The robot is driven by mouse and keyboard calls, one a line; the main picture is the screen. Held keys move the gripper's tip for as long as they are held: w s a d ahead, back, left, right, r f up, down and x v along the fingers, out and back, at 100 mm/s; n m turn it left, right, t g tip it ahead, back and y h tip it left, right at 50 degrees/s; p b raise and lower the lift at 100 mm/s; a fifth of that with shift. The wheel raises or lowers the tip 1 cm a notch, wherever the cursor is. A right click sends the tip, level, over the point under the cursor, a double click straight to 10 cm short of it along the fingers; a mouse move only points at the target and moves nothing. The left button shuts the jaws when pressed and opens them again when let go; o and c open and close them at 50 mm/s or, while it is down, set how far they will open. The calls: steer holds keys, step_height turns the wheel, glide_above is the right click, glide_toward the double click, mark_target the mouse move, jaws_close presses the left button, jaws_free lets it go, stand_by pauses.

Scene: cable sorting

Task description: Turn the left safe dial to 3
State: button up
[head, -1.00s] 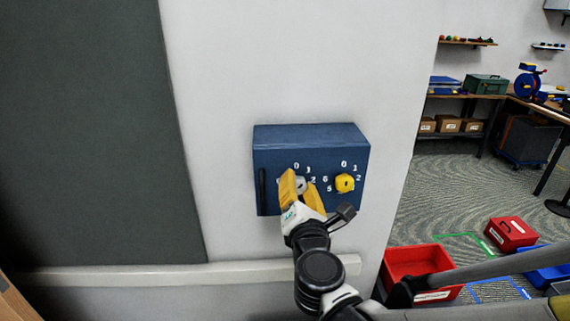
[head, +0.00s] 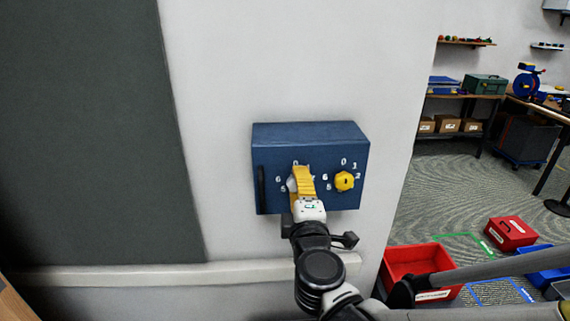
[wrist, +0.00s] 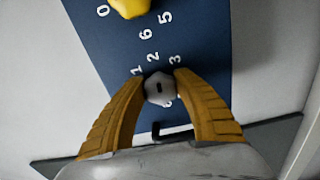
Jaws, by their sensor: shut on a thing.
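A blue safe box (head: 310,137) is on the white wall. Its left dial (wrist: 159,89) is a pale grey knob with a short dark mark. In the head view, only a pale edge of this dial (head: 291,184) shows beside the yellow fingers. My gripper (head: 302,177) is shut on the left dial, with one finger on each side in the wrist view (wrist: 160,82). Numbers 1, 2 and 3 show around the knob there. I cannot tell which number the mark points to. The right dial (head: 345,181) is a yellow knob, clear of my gripper.
A dark bar handle (head: 261,188) is at the safe's left edge. A pale ledge (head: 110,273) runs along the wall below. A red bin (head: 405,262) and a red box (head: 510,233) are on the floor to the right. The wall around the safe is clear.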

steer(key=m, duration=0.4)
steer(key=shift+f, duration=0.1)
steer(key=shift+m, duration=1.8)
steer(key=o, duration=1.2)
steer(key=shift+c, duration=0.2)
steer(key=s, duration=1.2)
